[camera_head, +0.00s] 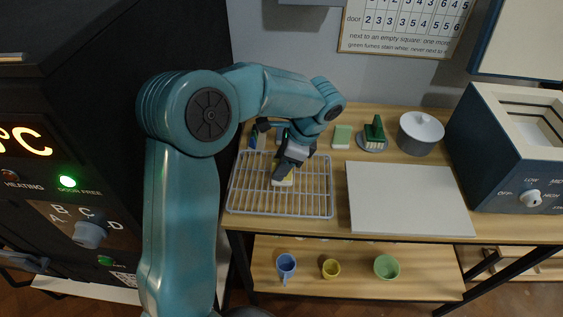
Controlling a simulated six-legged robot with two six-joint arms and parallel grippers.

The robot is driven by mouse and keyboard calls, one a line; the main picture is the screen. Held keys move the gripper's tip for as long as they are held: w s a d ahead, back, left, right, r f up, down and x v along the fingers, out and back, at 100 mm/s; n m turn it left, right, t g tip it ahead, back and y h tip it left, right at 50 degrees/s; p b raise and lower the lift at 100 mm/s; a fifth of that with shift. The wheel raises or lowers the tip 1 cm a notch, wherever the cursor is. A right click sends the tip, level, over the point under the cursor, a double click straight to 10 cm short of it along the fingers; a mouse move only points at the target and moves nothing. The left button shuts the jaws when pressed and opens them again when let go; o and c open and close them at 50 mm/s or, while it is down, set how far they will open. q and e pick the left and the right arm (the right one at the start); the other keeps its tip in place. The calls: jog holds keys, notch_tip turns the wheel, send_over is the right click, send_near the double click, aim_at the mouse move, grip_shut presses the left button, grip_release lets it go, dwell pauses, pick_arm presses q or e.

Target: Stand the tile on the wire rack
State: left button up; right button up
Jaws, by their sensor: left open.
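The wire rack (240,195), a pale grid with a raised rim, lies on the left part of the wooden worktop. A small pale piece with a yellowish upper part, probably the tile (284,182), is at the middle of the rack. It is partly hidden by my left gripper (281,172), which points down over it with jaws open. I cannot tell whether the jaws touch the piece or how far it tilts. My right gripper is not in view.
A white board (405,198) lies right of the rack. Behind stand a pale green block (342,136), a green brush-like item (374,130) and a lidded grey pot (420,134). A blue kiln-like box (510,160) is at right. Cups, including a blue one (286,265), stand on the lower shelf.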

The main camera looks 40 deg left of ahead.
pick_arm(q)
jog(key=v, duration=1.2)
jog(key=shift+p, duration=0.45)
jog(key=shift+d, duration=0.1)
